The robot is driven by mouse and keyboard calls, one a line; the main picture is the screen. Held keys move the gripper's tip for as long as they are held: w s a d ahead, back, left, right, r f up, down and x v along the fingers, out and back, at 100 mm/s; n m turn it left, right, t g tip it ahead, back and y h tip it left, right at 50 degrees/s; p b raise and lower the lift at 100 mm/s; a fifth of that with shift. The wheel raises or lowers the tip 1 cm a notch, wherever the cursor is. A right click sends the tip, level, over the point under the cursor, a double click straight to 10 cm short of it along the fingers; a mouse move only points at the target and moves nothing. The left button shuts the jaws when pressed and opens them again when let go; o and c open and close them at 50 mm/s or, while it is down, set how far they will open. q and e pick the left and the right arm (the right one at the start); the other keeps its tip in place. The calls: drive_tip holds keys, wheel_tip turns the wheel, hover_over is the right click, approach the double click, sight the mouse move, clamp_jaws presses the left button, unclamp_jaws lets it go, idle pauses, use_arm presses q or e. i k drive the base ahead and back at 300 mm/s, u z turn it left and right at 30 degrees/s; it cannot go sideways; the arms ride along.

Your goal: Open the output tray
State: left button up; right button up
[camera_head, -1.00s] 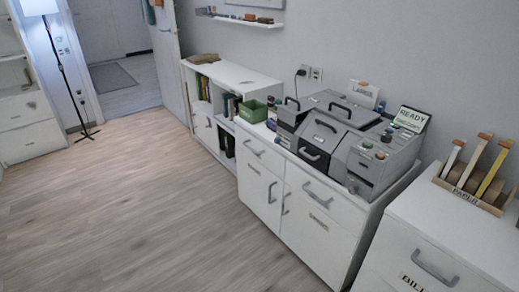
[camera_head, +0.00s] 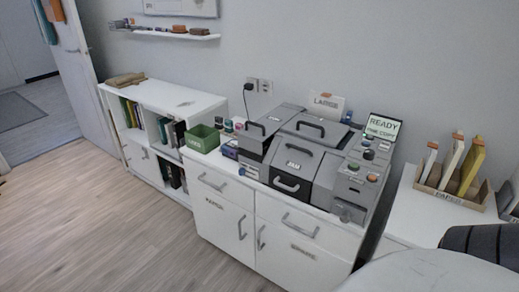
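A grey copier-like machine (camera_head: 352,182) stands on the white cabinet along the wall. A front panel with a curved handle (camera_head: 288,184) sits low on it, below a cover labelled JAM (camera_head: 296,160). A flat lid with a dark handle (camera_head: 316,129) is on top, and a box with a handle (camera_head: 254,142) is on its left side. All of these look shut. I cannot tell which part is the output tray. Neither of my grippers is in view.
A green bin (camera_head: 203,138) stands left of the machine. A READY sign (camera_head: 382,126) is behind the controls. White cabinet drawers (camera_head: 303,228) are below, shut. A wooden holder (camera_head: 455,192) with upright strips is at right. The wood floor (camera_head: 75,220) at left is clear.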

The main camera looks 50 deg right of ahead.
sight(297, 188)
drive_tip(key=z, duration=0.6)
drive_tip(key=i, duration=0.95)
drive_tip(key=z, duration=1)
